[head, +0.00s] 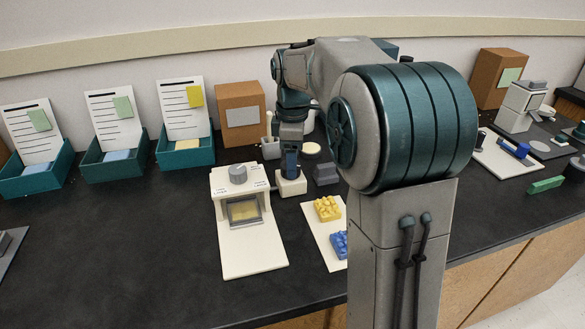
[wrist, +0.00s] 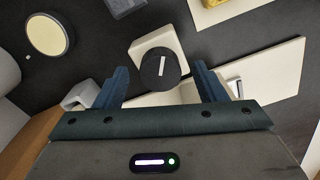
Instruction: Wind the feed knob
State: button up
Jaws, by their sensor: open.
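A black round knob (wrist: 158,70) with a white line across its top sits on a small cream block (wrist: 148,47). My gripper (wrist: 162,80) is open, with one finger on each side of the knob and a gap to it. In the head view my gripper (head: 291,166) points down over the cream block (head: 291,187) and hides its knob. A white machine (head: 255,259) with a grey knob (head: 238,173) on top and a window in front stands just left of it. The frames do not show which knob is named the feed knob.
A dark grey block (head: 326,174) and a cream disc (wrist: 50,35) are close by. A white board (head: 318,229) with yellow and blue pieces lies in front. Teal trays (head: 116,170) with cards and a brown box (head: 241,113) stand behind.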

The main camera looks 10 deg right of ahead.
jog(key=shift+f, duration=1.05)
jog(key=c, duration=1)
jog(key=shift+o, duration=0.2)
jog(key=shift+m, duration=0.3)
